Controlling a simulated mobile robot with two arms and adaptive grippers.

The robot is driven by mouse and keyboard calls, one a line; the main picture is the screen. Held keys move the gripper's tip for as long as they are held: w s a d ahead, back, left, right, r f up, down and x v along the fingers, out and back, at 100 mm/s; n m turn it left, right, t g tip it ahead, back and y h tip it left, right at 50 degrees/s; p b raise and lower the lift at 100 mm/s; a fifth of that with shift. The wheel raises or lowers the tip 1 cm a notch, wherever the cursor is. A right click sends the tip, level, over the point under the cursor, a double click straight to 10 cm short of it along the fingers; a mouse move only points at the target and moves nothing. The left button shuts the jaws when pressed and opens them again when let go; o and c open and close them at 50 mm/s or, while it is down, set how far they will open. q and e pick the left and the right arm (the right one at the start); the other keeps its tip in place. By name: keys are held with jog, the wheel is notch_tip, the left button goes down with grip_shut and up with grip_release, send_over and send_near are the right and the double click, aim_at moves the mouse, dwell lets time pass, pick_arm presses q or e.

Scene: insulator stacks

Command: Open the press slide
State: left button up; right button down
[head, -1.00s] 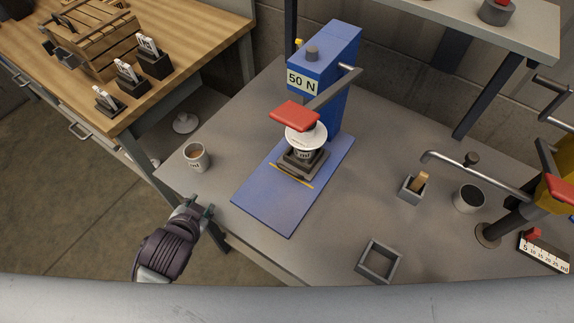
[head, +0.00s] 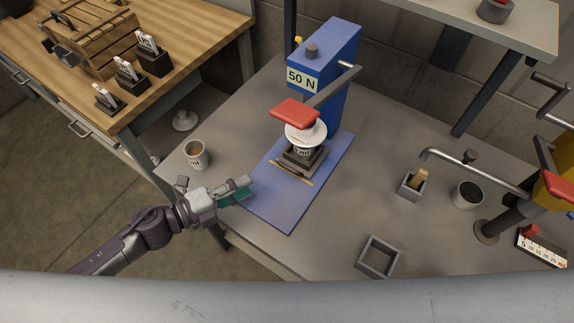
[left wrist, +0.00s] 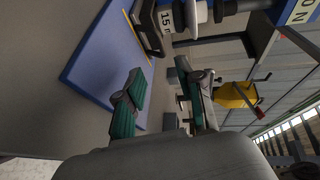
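The blue press (head: 325,75) stands on the grey bench with a "50 N" label and a lever with a red pad (head: 295,114). Under the pad, a white disc (head: 306,132) tops a small stack on a dark slide block (head: 304,160), on the blue base plate (head: 285,203). A yellow line (head: 293,173) crosses the plate in front of the block. My left gripper (head: 243,190) is over the plate's left edge, short of the block. In the left wrist view its green-padded fingers (left wrist: 162,85) are apart and empty, with the plate (left wrist: 106,55) beyond. My right gripper is not seen.
A cup (head: 195,155) stands left of the press, close to my left gripper. A square grey frame (head: 379,257), a small holder (head: 411,186) and a dark cup (head: 467,196) stand to the right. A yellow device (head: 555,195) is at the far right.

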aim_at(287, 166)
pick_arm(q)
jog(key=p+x, duration=0.2)
jog(key=x, duration=1.1)
jog(key=shift+d, duration=0.1)
grip_shut()
